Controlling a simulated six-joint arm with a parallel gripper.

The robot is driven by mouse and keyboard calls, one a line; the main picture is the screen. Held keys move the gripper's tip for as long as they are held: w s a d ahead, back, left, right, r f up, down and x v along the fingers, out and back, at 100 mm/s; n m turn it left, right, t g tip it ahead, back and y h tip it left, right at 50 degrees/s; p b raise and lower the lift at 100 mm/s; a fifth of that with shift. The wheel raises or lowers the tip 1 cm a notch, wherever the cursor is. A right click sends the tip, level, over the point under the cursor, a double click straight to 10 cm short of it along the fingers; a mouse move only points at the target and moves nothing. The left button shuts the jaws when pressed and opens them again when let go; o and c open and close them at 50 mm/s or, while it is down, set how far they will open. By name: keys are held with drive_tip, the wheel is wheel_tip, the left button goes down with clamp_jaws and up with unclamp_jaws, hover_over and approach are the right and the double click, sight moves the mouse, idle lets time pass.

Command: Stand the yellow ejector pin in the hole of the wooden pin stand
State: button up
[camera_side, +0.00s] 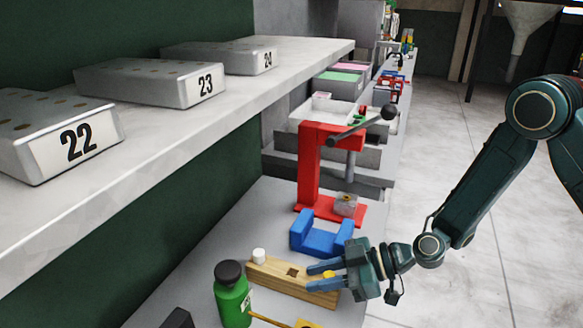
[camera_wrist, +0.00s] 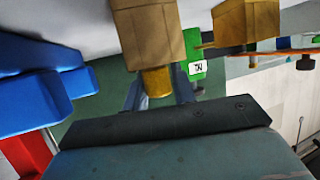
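The wooden pin stand (camera_side: 265,278) lies on the bench as a long tan block with a dark square hole (camera_side: 293,272) in its top. A white pin (camera_side: 259,256) stands near its left end. My gripper (camera_side: 326,275) is at the stand's right end, with blue fingers either side of the yellow pin (camera_side: 328,273). In the wrist view the yellow pin (camera_wrist: 157,82) shows as a short cylinder between my fingers (camera_wrist: 160,88), against the wooden block (camera_wrist: 148,35). I cannot tell whether the fingers press on it. The pin's lower part is hidden.
A blue cradle (camera_side: 318,238) stands just behind the stand, with a red press (camera_side: 310,165) beyond it. A green bottle (camera_side: 232,297) stands close at the left front, next to a yellow-handled tool (camera_side: 268,320). A shelf with numbered blocks (camera_side: 150,85) overhangs at left.

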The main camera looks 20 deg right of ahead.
drive_tip(key=o, duration=0.4)
drive_tip(key=shift+c, duration=0.2)
drive_tip(key=shift+d, duration=0.1)
drive_tip(key=v, duration=1.3)
drive_tip(key=shift+s+d, duration=0.25)
drive_tip(key=shift+d, duration=0.05)
drive_tip(key=shift+r, duration=0.15)
drive_tip(key=s+d+r+m+h, duration=1.2)
drive_tip(key=s+d+r, duration=0.3)
drive_tip(key=s, duration=0.4)
drive_tip(key=shift+s+d+r+m, duration=0.15)
drive_tip(key=shift+d+r+m, duration=0.2)
drive_tip(key=shift+r+m, duration=0.1)
